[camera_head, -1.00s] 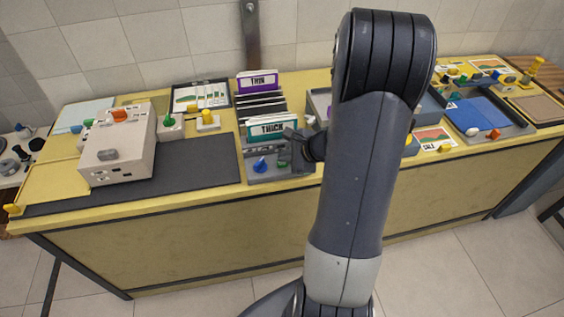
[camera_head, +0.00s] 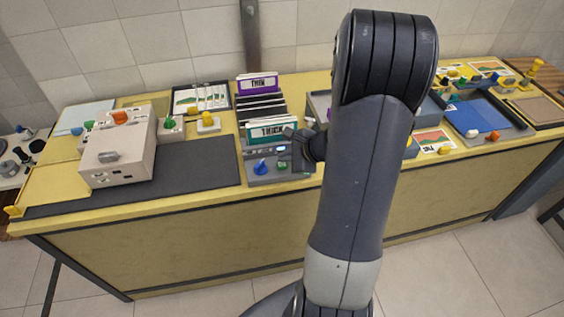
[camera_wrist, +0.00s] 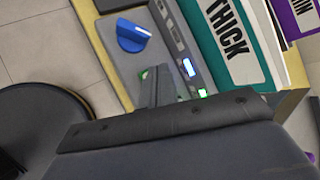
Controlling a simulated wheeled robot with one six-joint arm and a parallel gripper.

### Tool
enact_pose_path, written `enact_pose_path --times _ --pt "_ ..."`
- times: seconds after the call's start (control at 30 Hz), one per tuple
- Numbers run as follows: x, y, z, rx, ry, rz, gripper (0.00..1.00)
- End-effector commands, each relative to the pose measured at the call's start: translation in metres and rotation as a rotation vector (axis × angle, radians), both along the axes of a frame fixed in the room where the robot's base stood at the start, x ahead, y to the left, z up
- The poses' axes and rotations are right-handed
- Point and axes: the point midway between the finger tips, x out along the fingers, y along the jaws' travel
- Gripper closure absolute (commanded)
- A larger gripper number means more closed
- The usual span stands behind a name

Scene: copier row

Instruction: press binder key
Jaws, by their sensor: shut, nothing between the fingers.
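The grey binder unit (camera_head: 262,180) sits at the table's front edge, below the teal THICK folder (camera_head: 266,129). It has a blue knob (camera_head: 261,167) and, to its right, a green key (camera_head: 282,165). The unit's small display (camera_head: 281,149) is lit; in the wrist view the display (camera_wrist: 188,67) glows blue-white and a green light (camera_wrist: 203,93) shines beside it. My gripper (camera_head: 297,158) is shut and empty, just right of the green key. In the wrist view my fingers (camera_wrist: 152,82) hide most of that key, so contact cannot be told.
A purple THIN folder (camera_head: 258,84) stands behind the THICK one. A beige machine (camera_head: 118,155) and dark mat (camera_head: 195,175) are to the left. Trays, including one with blue paper (camera_head: 470,118), lie to the right. My arm covers the middle of the table.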

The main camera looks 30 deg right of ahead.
Motion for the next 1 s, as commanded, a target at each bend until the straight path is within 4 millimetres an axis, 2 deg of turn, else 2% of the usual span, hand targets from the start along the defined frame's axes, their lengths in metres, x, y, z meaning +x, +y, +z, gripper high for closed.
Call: enact_pose_path --times 0.47,0.9,1.0 --pt "0.000 0.000 0.008 0.000 0.000 0.000 1.00" --pt "0.000 0.000 0.051 0.000 -0.001 -0.001 1.00" --pt "0.000 0.000 0.056 0.001 0.000 0.001 1.00"
